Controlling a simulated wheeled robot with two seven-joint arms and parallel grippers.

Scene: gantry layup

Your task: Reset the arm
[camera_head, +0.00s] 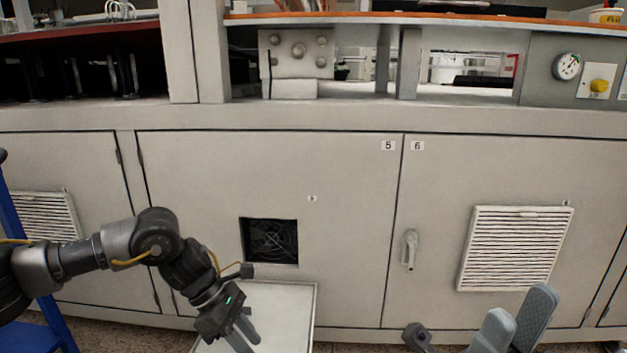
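My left arm (155,235) comes in from the left, bent at a dark joint, and hangs down in front of the cabinet. My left gripper (246,346) points down at the bottom edge, in front of a white box-like surface. Its grey fingers are partly cut off, and I cannot tell the gap between them. My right gripper (520,304) shows at the bottom right, with two grey finger pads pointing up and standing apart. I see nothing between them. The rest of my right arm is out of view.
A large beige machine cabinet (345,180) fills the view, with a fan grille (269,241), a door handle (410,250) and a louvred vent (515,248). The white box (290,305) stands low before it. A blue frame (35,270) is at left.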

